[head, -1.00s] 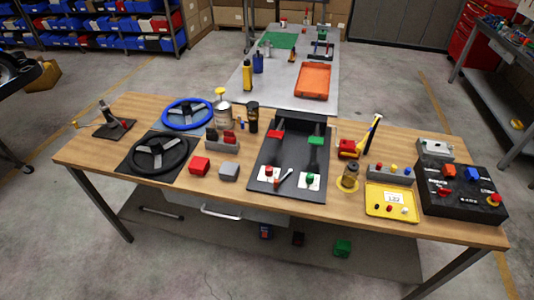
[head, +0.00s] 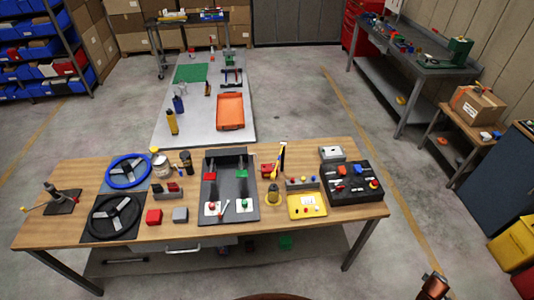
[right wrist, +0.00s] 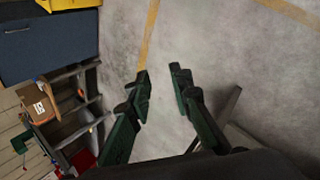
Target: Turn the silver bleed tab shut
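I cannot pick out the silver bleed tab for certain. A black pedal tray (head: 230,162) stands on the wooden workbench (head: 340,215) in the head view. At its near end are two white plates, a red knob (head: 213,206) on the left one and a green knob (head: 244,204) on the right one. A small pale lever (head: 226,205) lies between them; its exact setting is too small to read. My right gripper (right wrist: 160,74) is open and empty in the right wrist view, over bare floor away from the bench. My left gripper is not in view.
The bench also holds a blue steering wheel (head: 128,170), a black wheel (head: 114,216), a yellow tray (head: 307,205) and a black control box (head: 354,184). A grey table (head: 195,120) stands behind it.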

